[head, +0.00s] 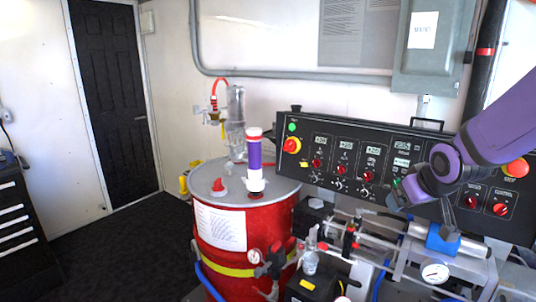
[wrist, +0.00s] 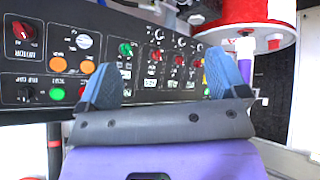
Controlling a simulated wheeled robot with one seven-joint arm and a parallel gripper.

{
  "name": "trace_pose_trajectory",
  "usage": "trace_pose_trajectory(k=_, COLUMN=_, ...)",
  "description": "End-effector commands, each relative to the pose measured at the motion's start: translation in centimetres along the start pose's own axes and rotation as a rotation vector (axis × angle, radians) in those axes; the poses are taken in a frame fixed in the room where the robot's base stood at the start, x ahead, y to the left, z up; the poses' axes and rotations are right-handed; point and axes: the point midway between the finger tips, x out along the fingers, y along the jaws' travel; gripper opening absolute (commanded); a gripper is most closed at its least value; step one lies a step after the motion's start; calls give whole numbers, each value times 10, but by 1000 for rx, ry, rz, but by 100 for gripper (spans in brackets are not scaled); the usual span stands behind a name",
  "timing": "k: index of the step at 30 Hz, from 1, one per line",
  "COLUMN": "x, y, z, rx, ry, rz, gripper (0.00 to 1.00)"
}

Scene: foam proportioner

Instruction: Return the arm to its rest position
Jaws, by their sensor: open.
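My purple arm enters the head view from the right. My gripper (head: 397,200) is in front of the lower right part of the black control panel (head: 335,150), pointing left and down. In the wrist view, the two blue fingers of my gripper (wrist: 165,72) stand wide apart with nothing between them. The panel (wrist: 60,105) lies behind them, with its knobs and buttons. I cannot tell the exact gap between the fingers and the panel.
A red drum (head: 218,262) with a purple-and-white cylinder (head: 254,160) on top stands left of the panel. Pipes, valves and a gauge (head: 435,271) sit below my arm. A grey box (head: 428,60) hangs above. Dark floor (head: 120,245) is clear at left.

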Motion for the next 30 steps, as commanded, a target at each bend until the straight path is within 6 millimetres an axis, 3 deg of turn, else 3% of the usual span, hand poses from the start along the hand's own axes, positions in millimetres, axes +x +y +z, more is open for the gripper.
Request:
trace_pose_trajectory(k=1, x=-18, y=0, z=1, rx=13, ry=-5, rz=4, gripper=91)
trace_pose_trajectory(k=8, x=-89, y=-5, z=20, rx=79, ry=-68, rz=4, gripper=91)
trace_pose_trajectory(k=18, x=-184, y=-23, z=69, rx=170, ry=-158, rz=-33, gripper=91)
trace_pose_trajectory(k=24, x=-218, y=-34, z=96, rx=201, ry=-198, rz=-59, gripper=91)
trace_pose_trajectory(k=30, x=-228, y=-37, z=105, rx=209, ry=-214, rz=-69, gripper=91)
